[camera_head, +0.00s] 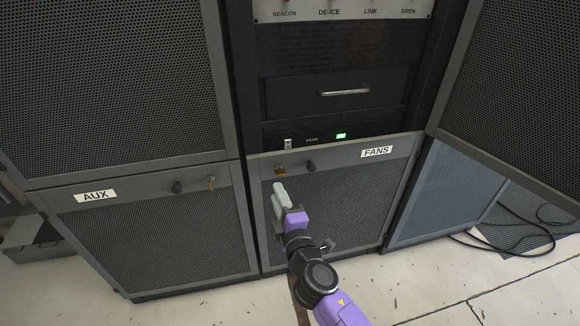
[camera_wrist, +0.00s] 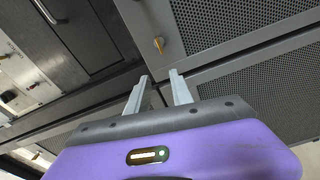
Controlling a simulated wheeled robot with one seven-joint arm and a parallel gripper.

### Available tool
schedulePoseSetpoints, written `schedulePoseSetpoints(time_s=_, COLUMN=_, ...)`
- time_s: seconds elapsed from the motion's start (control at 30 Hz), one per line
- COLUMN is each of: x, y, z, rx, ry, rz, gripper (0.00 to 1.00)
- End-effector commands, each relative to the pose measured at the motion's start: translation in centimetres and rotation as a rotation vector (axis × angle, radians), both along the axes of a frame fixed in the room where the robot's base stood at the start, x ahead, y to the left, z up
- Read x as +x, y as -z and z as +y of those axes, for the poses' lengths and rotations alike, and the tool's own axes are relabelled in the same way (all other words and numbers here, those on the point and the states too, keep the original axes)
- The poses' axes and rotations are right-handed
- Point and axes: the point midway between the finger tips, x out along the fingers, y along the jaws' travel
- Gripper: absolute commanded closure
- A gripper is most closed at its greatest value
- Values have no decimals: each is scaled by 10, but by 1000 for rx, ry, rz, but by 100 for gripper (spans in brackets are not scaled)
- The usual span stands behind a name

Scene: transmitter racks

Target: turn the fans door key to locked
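The fans door (camera_head: 330,205) is a grey-framed perforated panel with a FANS label (camera_head: 376,152), low in the middle rack. Its small gold key (camera_head: 280,170) sits at the upper left of the door frame, left of a dark knob (camera_head: 311,166). In the wrist view the gold key (camera_wrist: 158,44) shows beyond my fingertips, apart from them. My gripper (camera_head: 279,190) is just below the key in the head view. In the wrist view my gripper (camera_wrist: 160,77) has its two grey fingers apart, with nothing between them.
The AUX door (camera_head: 150,235) on the left has its own knob (camera_head: 177,187) and gold key (camera_head: 210,182). Above the fans door are a drawer handle (camera_head: 345,91) and a green-lit display (camera_head: 341,136). A perforated door (camera_head: 525,90) stands at the right. Cables (camera_head: 505,235) lie on the floor.

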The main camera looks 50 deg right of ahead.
Motion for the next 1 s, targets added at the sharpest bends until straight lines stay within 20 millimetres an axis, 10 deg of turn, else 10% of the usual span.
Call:
schedulePoseSetpoints(time_s=0.27, x=-6, y=13, z=-20, rx=-149, ry=87, rz=106, gripper=73)
schedulePoseSetpoints(time_s=1.0, x=54, y=14, z=-61, rx=-145, ry=84, rz=105, gripper=73)
